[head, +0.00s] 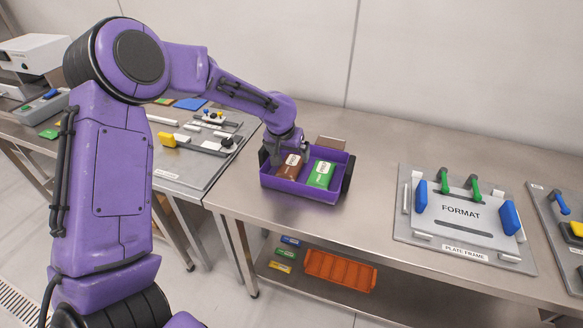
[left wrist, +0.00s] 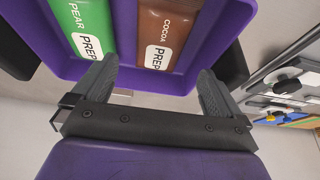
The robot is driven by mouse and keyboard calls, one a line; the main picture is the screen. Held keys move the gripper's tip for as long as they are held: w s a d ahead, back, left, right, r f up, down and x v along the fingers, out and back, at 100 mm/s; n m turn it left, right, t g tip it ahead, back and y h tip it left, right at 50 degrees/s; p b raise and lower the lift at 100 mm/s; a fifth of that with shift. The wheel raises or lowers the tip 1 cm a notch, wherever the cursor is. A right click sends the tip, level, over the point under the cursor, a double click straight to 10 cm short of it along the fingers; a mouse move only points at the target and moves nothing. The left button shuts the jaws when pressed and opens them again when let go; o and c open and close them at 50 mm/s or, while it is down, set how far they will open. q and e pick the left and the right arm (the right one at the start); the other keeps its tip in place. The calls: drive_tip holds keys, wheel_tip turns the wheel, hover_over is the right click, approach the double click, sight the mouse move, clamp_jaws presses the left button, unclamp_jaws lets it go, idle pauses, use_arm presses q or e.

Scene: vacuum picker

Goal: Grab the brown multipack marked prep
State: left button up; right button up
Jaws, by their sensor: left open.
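The brown multipack (head: 290,166) lies in the left part of a purple tray (head: 303,192) on the steel table. In the left wrist view the brown pack (left wrist: 166,30) reads COCOA and PREP on a white label. A green multipack (head: 320,174) lies to its right in the same tray; in the left wrist view the green pack (left wrist: 82,25) reads PEAR and PREP. My left gripper (head: 285,156) is over the tray at the brown pack. It also shows in the left wrist view (left wrist: 157,88), its two fingers apart with nothing between them. My right gripper is out of view.
A format plate (head: 461,238) with green and blue handles sits to the right on the table. An orange crate (head: 340,271) and small coloured packs (head: 285,254) are on the lower shelf. Table space between tray and plate is clear.

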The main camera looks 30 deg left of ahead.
sight(291, 163)
use_arm(q)
drive_tip(key=x, duration=0.5)
drive_tip(key=shift+s+d+f+p, duration=0.1)
drive_tip(key=shift+s+f+p, duration=0.05)
drive_tip(key=shift+f+p, duration=0.25)
drive_tip(key=shift+s+r, duration=0.1)
drive_tip(key=shift+r, duration=0.05)
drive_tip(key=shift+f, duration=0.25)
drive_tip(key=c, duration=1.2)
